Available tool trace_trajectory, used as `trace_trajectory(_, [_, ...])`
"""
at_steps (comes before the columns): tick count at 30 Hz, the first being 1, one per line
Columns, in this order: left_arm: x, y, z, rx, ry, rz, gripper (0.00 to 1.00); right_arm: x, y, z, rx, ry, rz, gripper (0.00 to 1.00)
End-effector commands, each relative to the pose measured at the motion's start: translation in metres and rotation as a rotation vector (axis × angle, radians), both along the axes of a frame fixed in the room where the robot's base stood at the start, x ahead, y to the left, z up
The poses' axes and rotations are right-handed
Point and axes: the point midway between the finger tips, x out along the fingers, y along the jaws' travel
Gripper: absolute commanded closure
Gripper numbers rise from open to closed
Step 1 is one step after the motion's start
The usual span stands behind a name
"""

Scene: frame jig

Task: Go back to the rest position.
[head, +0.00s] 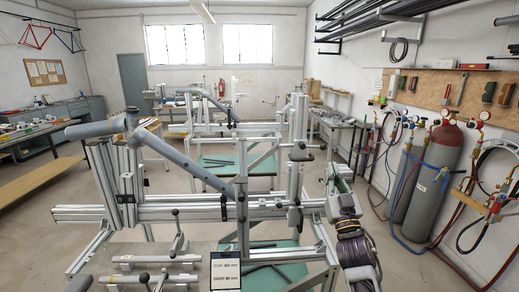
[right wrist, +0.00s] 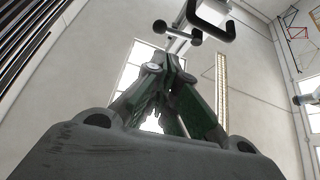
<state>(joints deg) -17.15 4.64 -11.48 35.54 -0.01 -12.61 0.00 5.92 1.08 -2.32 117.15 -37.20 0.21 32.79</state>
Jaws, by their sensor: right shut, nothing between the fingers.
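My right gripper (head: 334,172) shows at the right of the frame jig (head: 270,208) in the head view, pointing up and away. In the right wrist view its green-sided fingers (right wrist: 172,65) come together at the tips, shut with nothing between them. A clamp lever with a black handle (right wrist: 212,18) shows beyond the fingertips there; I cannot tell how far off it is. My left gripper is not in view. Grey-blue frame tubes (head: 180,158) are held in the jig, one sloping down to the right.
The jig's aluminium posts and rails stand close to the left of my right gripper. Gas cylinders (head: 450,165) with hoses stand at the right wall. A wooden-topped bench (head: 40,165) is at the left. Bare floor lies between the jig and the cylinders.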

Motion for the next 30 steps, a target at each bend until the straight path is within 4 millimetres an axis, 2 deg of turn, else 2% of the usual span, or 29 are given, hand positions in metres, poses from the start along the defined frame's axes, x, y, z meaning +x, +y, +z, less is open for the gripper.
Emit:
trace_trajectory(8, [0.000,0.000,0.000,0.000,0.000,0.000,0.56,-0.007,-0.021,-0.068,0.054,0.243,-0.094,1.00])
trace_trajectory(17, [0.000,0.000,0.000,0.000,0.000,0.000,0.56,-0.031,-0.036,-0.152,0.085,0.546,-0.166,1.00])
trace_trajectory(23, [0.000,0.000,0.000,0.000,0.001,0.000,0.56,-0.059,-0.037,-0.208,0.087,0.761,-0.191,1.00])
trace_trajectory(30, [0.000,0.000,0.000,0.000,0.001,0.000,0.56,-0.106,-0.032,-0.271,0.069,1.026,-0.193,1.00])
